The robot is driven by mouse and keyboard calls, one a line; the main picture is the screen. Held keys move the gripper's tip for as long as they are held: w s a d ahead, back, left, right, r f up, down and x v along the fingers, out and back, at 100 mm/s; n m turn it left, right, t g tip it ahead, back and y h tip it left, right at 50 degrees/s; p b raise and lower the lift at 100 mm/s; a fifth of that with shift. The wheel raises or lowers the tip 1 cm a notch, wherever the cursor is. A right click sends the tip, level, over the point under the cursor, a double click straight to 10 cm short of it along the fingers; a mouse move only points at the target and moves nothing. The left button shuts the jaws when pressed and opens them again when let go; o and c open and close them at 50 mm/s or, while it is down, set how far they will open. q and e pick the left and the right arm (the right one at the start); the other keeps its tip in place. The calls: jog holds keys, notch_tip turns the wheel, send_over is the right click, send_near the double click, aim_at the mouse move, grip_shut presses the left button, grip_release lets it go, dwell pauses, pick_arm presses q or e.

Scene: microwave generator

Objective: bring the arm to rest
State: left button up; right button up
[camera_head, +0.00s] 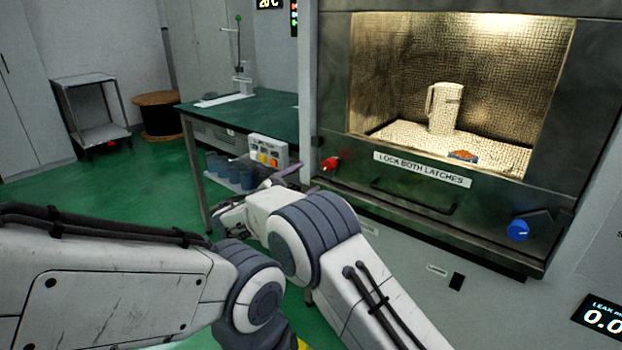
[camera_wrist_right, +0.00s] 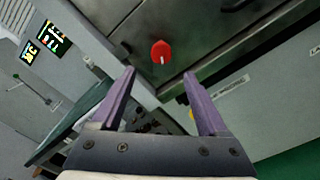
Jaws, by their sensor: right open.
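My right gripper (camera_head: 287,178) shows in the head view beyond my white wrist, left of the microwave chamber's front. In the right wrist view its two purple fingers (camera_wrist_right: 159,74) are spread apart with nothing between them. A red latch knob (camera_head: 331,163) sits at the lower left of the chamber front; it also shows in the wrist view (camera_wrist_right: 161,52), beyond the fingertips and apart from them. A blue latch knob (camera_head: 518,230) sits at the lower right. My left gripper is not in view.
The chamber (camera_head: 345,100) has a lit window, with a pale jug (camera_head: 446,108) inside. A handle (camera_head: 415,198) sticks out below the window. A green-topped table (camera_head: 215,115) stands to the left, with a button box (camera_head: 268,150) near it. Green floor (camera_head: 130,180) is open at left.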

jog(key=s+d+f+m+g+y, duration=0.25)
jog(key=s+m+g+y, duration=0.2)
jog(key=s, duration=1.15)
jog(key=s+d+f+m+g+y, duration=0.25)
jog(key=s+m+g+y, duration=0.2)
jog(key=s, duration=1.15)
jog(key=s+d+f+m+g+y, duration=0.25)
jog(key=s+g, duration=0.25)
jog(key=s, duration=1.1)
pick_arm(q)
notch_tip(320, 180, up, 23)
jog(key=p, duration=2.3)
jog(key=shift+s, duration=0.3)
pick_arm(e)
notch_tip(320, 180, up, 24)
jog(key=shift+w+d+f+m, duration=0.15)
jog(key=shift+w+m, duration=0.2)
jog(key=shift+w, duration=0.1)
